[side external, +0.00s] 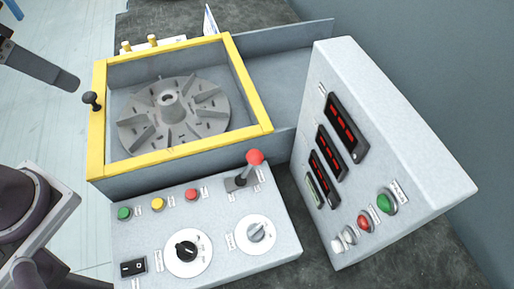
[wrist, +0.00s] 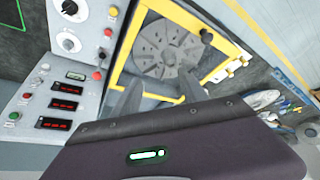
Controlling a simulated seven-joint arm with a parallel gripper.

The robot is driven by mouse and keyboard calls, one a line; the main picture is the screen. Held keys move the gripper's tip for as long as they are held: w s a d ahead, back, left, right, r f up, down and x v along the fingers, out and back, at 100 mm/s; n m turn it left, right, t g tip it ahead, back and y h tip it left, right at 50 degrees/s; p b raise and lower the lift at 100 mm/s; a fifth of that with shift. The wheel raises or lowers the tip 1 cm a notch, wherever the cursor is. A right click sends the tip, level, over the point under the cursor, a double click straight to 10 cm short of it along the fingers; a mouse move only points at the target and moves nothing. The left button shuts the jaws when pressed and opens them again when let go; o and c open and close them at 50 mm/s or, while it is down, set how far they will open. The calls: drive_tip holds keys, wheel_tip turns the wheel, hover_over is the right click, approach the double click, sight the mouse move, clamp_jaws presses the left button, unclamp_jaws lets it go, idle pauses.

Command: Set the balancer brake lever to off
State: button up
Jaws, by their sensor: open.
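The balancer brake lever (side external: 246,169), a short grey shaft with a red ball on top, stands in a dark slot at the back right of the sloped control panel (side external: 215,258). It tilts toward the upper right in the side view. Its red ball also shows in the wrist view at the left (wrist: 97,75). Its label is too small to read. My gripper (wrist: 161,88) is open and empty in the wrist view, its two grey fingers apart in front of the blower wheel, away from the lever. In the side view only dark parts of my arm show at the left.
A yellow-framed guard (side external: 180,149) surrounds the grey blower wheel (side external: 172,107) behind the panel. A display box (side external: 400,160) with red readouts and buttons stands close right of the lever. Two dials and several coloured buttons share the lever's panel.

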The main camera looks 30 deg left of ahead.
drive_tip(key=w+d+m+g, duration=0.2)
drive_tip(key=w+d, duration=0.5)
drive_tip(key=w, duration=0.1)
drive_tip(key=m+g, duration=0.4)
hover_over(254, 152)
drive_tip(key=shift+h, duration=0.4)
drive_tip(key=f, duration=1.2)
drive_tip(key=shift+w+a+f, duration=0.15)
drive_tip(key=shift+a+f, duration=0.1)
drive_tip(key=shift+a, duration=0.1)
drive_tip(key=shift+n, duration=0.3)
drive_tip(key=f, duration=0.7)
drive_tip(key=shift+d, duration=0.35)
clamp_jaws()
